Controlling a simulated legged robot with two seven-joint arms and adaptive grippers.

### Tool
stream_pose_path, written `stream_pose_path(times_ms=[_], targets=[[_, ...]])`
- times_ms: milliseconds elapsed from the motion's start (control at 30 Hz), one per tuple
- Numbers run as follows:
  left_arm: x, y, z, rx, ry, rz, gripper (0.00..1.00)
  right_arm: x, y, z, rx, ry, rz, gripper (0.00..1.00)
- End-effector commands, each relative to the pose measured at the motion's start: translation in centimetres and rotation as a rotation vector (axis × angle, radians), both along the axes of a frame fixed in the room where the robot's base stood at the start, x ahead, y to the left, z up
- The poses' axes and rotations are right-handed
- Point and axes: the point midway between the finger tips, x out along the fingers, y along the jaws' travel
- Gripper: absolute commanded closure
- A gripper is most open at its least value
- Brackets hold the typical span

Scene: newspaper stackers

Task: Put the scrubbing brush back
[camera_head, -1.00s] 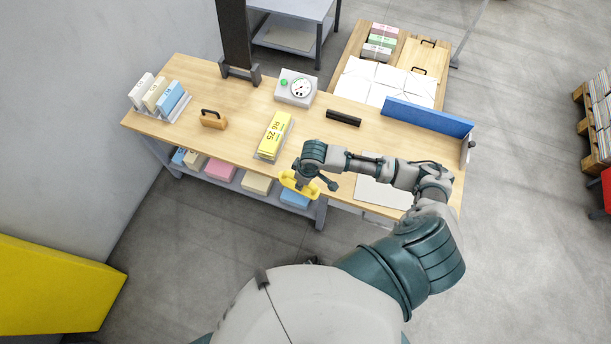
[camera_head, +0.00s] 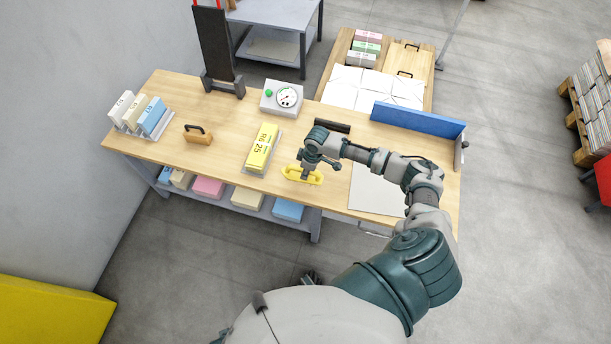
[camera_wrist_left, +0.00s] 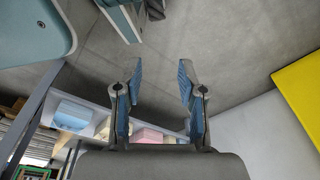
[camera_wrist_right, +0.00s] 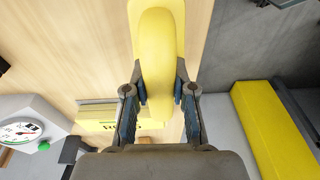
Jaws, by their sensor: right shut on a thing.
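A yellow handled thing (camera_head: 291,172), which looks like the scrubbing brush, is at the front edge of the wooden bench (camera_head: 230,172). My right gripper (camera_head: 305,174) is shut on its raised handle from above. In the right wrist view the yellow handle (camera_wrist_right: 155,50) lies between the fingers (camera_wrist_right: 160,92). Its underside is hidden, and I cannot tell whether it touches the bench top. My left gripper (camera_wrist_left: 160,85) shows only in the left wrist view, with its fingers apart and nothing between them, below bench height.
A yellow pack (camera_head: 262,148) in a holder stands left of the brush. A black-handled wooden block (camera_head: 198,137), a dial scale (camera_head: 282,97), a file rack (camera_head: 143,117), a dark bar (camera_head: 332,126) and a blue rail (camera_head: 418,119) are also on the bench. A pale sheet (camera_head: 376,190) lies to the right.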

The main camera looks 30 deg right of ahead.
Motion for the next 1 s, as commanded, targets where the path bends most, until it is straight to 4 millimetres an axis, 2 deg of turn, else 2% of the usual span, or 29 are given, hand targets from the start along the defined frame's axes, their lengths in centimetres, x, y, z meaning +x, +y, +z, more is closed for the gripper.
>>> stream_pose_path(times_ms=[300,600,633,700,733,1000], targets=[[1.2,-0.1,1.2,-0.003,-0.008,0.002,0.60,0.1,0.1,-3.5,-0.003,0.002,0.000,1.00],[1.3,-0.1,1.4,-0.001,-0.008,0.002,0.60,0.1,0.0,-3.7,-0.001,0.000,0.000,1.00],[1.3,-0.1,1.5,-0.001,-0.009,0.002,0.60,0.1,-0.1,-3.7,-0.001,0.001,0.000,0.73],[1.4,-0.2,1.4,-0.001,-0.008,0.002,0.60,0.1,-0.1,-3.7,-0.001,0.000,0.000,0.55],[1.3,-0.2,1.4,-0.001,-0.008,0.002,0.60,0.1,-0.1,-3.7,-0.001,0.001,0.000,0.50],[1.4,-0.1,1.4,0.000,-0.008,0.002,0.60,0.1,-0.1,-3.6,-0.001,0.000,0.000,0.50]])
